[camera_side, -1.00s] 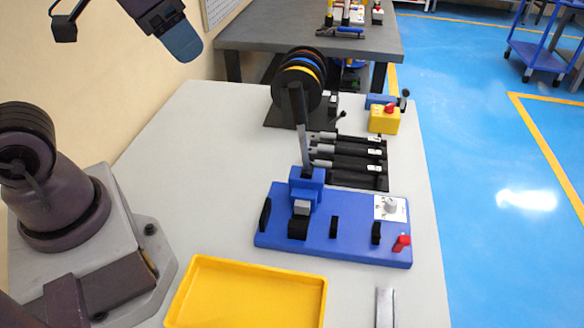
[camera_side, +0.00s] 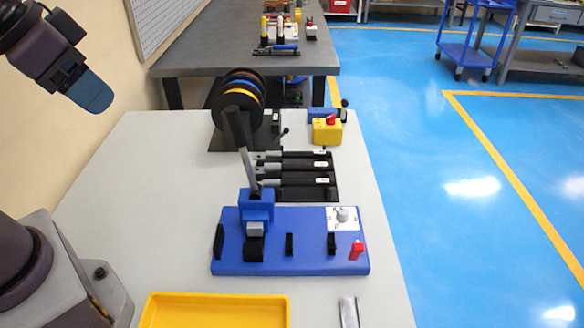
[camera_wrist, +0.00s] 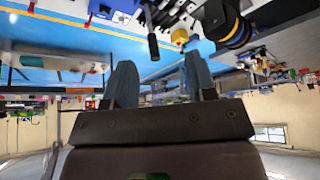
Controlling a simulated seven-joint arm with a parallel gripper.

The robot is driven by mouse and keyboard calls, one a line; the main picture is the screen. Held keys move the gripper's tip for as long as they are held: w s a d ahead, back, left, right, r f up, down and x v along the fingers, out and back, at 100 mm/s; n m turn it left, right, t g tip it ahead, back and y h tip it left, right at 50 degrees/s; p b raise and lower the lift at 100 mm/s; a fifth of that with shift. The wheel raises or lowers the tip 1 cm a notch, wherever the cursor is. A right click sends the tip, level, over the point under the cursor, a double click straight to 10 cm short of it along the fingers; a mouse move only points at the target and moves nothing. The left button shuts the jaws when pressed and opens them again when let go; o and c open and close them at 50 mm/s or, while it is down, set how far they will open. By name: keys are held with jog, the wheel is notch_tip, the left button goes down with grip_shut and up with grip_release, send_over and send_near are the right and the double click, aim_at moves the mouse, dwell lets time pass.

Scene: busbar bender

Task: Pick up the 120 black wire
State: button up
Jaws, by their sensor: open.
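The wire spools sit on a dark stand (camera_side: 215,142) near the far edge of the pale table. The nearest spool (camera_side: 232,110) looks black; yellow, blue and orange ones stand behind it. Several black, labelled bars lie in a rack (camera_side: 288,196) between spools and bender. I cannot read any label, so I cannot tell which thing is the 120 black wire. My gripper (camera_side: 91,96) is high at the upper left, well away from spools and rack. In the wrist view my gripper (camera_wrist: 158,80) has its fingers apart with nothing held. Spools (camera_wrist: 232,30) show there at the upper right.
A blue bender (camera_side: 265,262) with an upright lever (camera_side: 241,145) stands mid-table. A yellow box with a red button (camera_side: 327,134) is at the far right. A yellow tray (camera_side: 215,309) lies in front. The table's left half is clear.

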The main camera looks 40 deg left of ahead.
jog(key=shift+r, duration=0.1)
dwell(0.3)
notch_tip(320, 180, up, 5)
jog(key=m, duration=1)
send_over(308, 166)
jog(key=s, duration=0.4)
jog(key=shift+h, duration=0.4)
jog(key=f, duration=3.2)
jog(key=shift+w+a+f, duration=0.15)
jog(key=shift+a+f, duration=0.05)
jog(key=shift+f, duration=0.1)
jog(key=shift+w+x, duration=0.25)
jog(key=shift+x, duration=2.8)
jog(key=shift+r, duration=0.15)
